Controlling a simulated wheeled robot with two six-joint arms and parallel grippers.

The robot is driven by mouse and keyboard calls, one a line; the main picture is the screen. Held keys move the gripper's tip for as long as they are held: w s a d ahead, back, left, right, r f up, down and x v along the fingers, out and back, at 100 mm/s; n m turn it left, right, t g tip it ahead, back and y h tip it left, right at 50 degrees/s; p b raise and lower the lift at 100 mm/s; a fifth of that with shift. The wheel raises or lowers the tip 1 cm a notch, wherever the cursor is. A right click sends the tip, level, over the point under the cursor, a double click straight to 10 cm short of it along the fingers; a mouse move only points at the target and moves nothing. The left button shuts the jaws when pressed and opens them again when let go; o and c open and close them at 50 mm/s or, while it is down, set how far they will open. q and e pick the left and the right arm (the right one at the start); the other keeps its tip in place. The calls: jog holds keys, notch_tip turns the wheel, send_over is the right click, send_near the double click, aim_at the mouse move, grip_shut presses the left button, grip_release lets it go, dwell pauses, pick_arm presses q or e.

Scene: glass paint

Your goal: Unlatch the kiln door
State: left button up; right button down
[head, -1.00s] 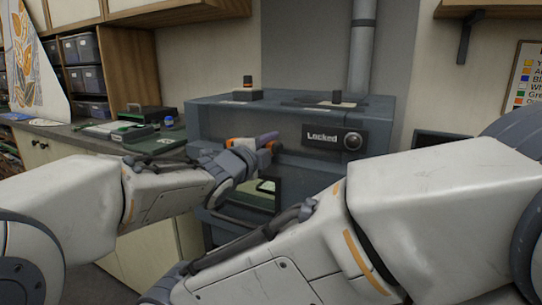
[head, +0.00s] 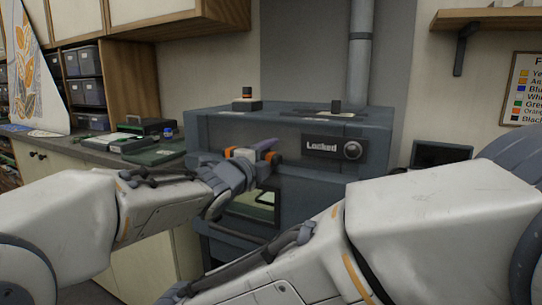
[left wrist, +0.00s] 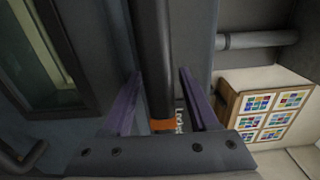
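The grey kiln (head: 290,125) stands against the wall, with a panel reading "Locked" (head: 322,147) and a round knob (head: 352,151) on its upper front. Its door has a window (head: 250,205), which also shows in the left wrist view (left wrist: 35,60). My left gripper (head: 266,147) is at the kiln front, left of the panel. In the left wrist view, its two purple fingers (left wrist: 160,103) stand apart on either side of a dark bar (left wrist: 152,50) with an orange band (left wrist: 163,124). Gaps show beside the bar. My right arm crosses the foreground; its gripper is out of view.
A counter (head: 105,153) with a green-lidded case (head: 145,126) and trays is left of the kiln. Small containers stand on the kiln top. A dark screen (head: 440,153) is to its right. A vertical pipe (head: 360,60) rises behind the kiln.

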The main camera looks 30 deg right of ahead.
pick_arm(q)
jog(key=b+v, duration=0.1)
jog(key=v, duration=0.9)
jog(key=shift+a+b, duration=0.25)
jog(key=shift+b, duration=0.1)
jog(key=shift+s, duration=0.1)
